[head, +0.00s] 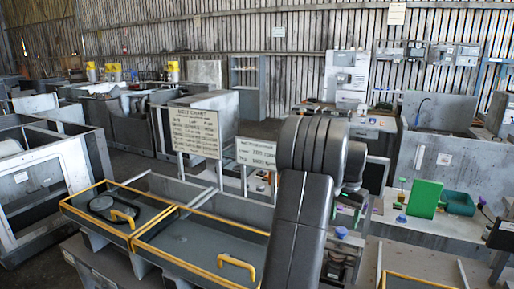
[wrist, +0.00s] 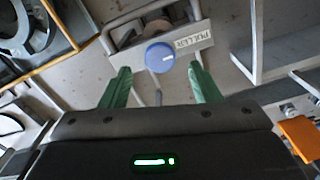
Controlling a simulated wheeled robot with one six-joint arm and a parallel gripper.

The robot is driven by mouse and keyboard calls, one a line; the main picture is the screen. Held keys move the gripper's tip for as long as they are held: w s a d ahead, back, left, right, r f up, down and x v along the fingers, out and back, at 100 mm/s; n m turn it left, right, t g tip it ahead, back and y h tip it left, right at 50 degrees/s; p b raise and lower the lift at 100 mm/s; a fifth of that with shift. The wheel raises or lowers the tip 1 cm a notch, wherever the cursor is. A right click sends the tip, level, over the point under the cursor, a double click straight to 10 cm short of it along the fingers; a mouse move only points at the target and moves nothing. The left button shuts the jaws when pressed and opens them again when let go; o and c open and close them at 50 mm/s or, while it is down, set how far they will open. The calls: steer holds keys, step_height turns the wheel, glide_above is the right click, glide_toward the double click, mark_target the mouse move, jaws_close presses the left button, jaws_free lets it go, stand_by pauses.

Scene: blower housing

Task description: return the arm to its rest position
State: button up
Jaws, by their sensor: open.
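My arm (head: 300,225) is raised in the middle of the head view, a thick dark-grey link bent at a large round joint. Its wrist end lies behind the joint, and I cannot make out the gripper clearly there. In the wrist view my gripper (wrist: 159,75) has its two green fingers spread wide with nothing held between them. A blue round disc (wrist: 160,57) shows beyond the fingertips, beside a label reading "PULLER" (wrist: 193,40). I cannot tell how far below the fingers it is.
Yellow-edged trays (head: 188,210) stand left of my arm; one holds a dark round part (head: 104,207). Sign boards (head: 195,131) rise behind them. A bench at right carries a green block (head: 425,198) and a teal bin (head: 459,204). An orange item (wrist: 300,137) shows at the wrist view's right.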

mark_target(342, 230)
steer(key=shift+f, duration=1.8)
steer(key=shift+r, duration=0.1)
